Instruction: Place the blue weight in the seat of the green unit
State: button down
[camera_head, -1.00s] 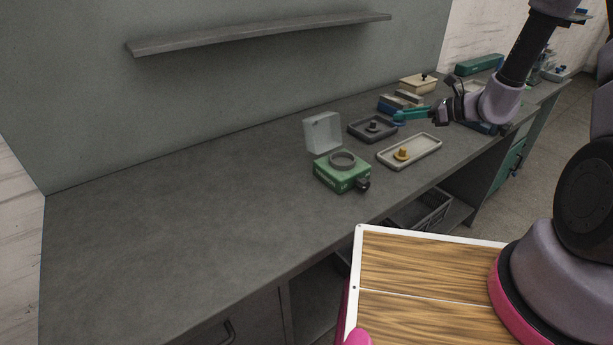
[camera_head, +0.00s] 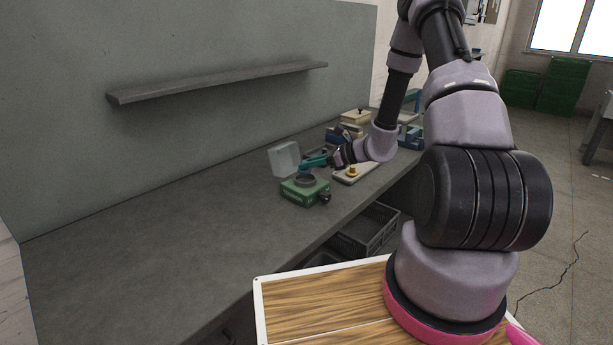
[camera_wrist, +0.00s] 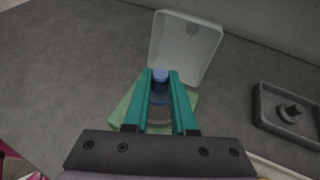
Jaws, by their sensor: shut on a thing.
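The blue weight (camera_wrist: 160,79) is held between the teal fingers of my gripper (camera_wrist: 160,82). In the head view my gripper (camera_head: 309,162) is above the green unit (camera_head: 299,193), with the blue weight (camera_head: 304,169) low over the unit's round seat (camera_head: 306,181). In the wrist view the green unit (camera_wrist: 122,107) lies below the fingers, which hide much of it. The seat ring (camera_wrist: 158,113) partly shows between them. I cannot tell whether the weight touches the seat. The unit's pale translucent lid (camera_wrist: 184,48) stands open behind it.
A grey tray with a dark knobbed weight (camera_wrist: 291,110) is at the right in the wrist view. A pale tray with a yellow weight (camera_head: 352,171) stands right of the unit. A wall shelf (camera_head: 220,81) is above. The bench left of the unit is clear.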

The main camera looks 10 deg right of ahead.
aim_at(296, 176)
jog(key=shift+d+f, duration=0.1)
jog(key=shift+f, duration=1.85)
jog(key=shift+f, duration=0.15)
jog(key=c, duration=0.7)
grip_release()
jog(key=shift+c, duration=0.2)
